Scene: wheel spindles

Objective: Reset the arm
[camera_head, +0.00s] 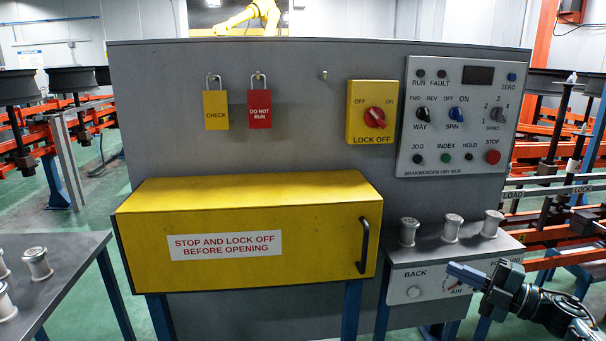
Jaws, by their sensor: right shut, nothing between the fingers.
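My right gripper (463,274) is at the lower right, its arm coming in from the right edge. Its fingers are shut, with nothing between them, and point left. They are in front of the grey box (402,272) marked BACK, overlapping its small dial. I cannot tell whether they touch it. My left gripper is not in view.
A yellow cabinet (240,215) with a black handle (364,245) is shut. Metal spindles (451,229) stand on the grey box; others on the left table (80,253).

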